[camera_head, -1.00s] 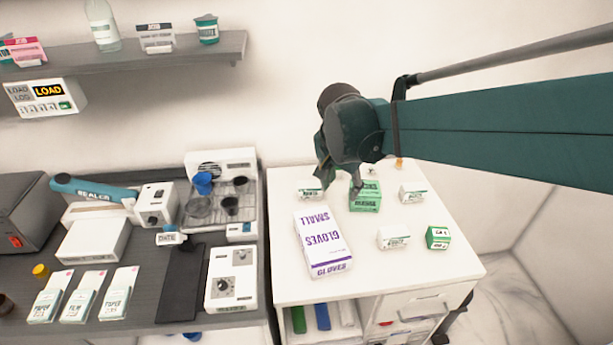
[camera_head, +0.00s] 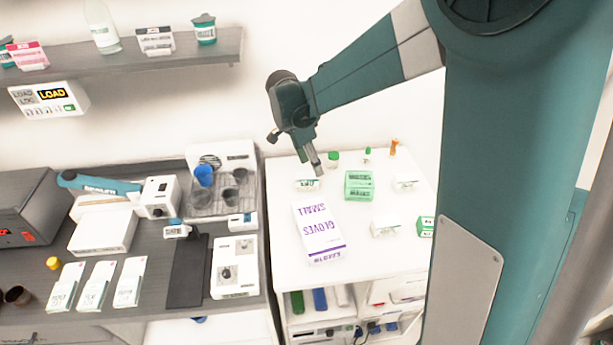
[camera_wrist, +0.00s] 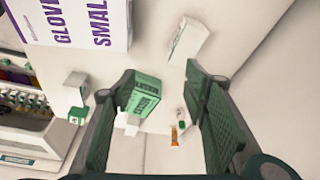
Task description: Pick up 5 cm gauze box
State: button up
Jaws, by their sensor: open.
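Several small boxes stand on the white cabinet top; their print is too small for me to tell which is the 5 cm gauze box. A white and green box (camera_head: 307,185) lies behind the gloves box, just below my gripper (camera_head: 312,163); it also shows in the wrist view (camera_wrist: 187,38). A larger green box (camera_head: 359,186) stands to its right, and in the wrist view (camera_wrist: 141,95) it appears between my open fingers (camera_wrist: 159,75), beyond them. Other white boxes are at right (camera_head: 405,182) and front right (camera_head: 385,228). A small green box (camera_head: 426,227) is partly hidden by my arm.
A white gloves box (camera_head: 318,232) lies in front of the small boxes. Small bottles with green caps (camera_head: 333,158) and an orange item (camera_head: 394,148) stand near the wall. A grey counter with devices (camera_head: 235,265) is to the left.

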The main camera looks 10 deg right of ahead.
aim_at(305, 175)
jog(key=w+a+f+m+p, duration=0.1)
jog(key=w+f, duration=0.1)
jog(key=w+a+f+m+h+p, duration=0.1)
jog(key=w+a+m+p, duration=0.1)
jog(key=shift+w+a+f+g, duration=0.1)
jog(key=shift+w+f+g, duration=0.1)
jog(key=shift+f+g, duration=0.2)
jog(key=shift+w+a+f+m+p, duration=0.35)
jog(key=shift+w+f+m+p, duration=0.05)
jog(key=shift+f, duration=0.15)
jog(key=shift+x, duration=1.35)
jog(key=shift+x, duration=2.55)
jog(key=shift+s, duration=0.1)
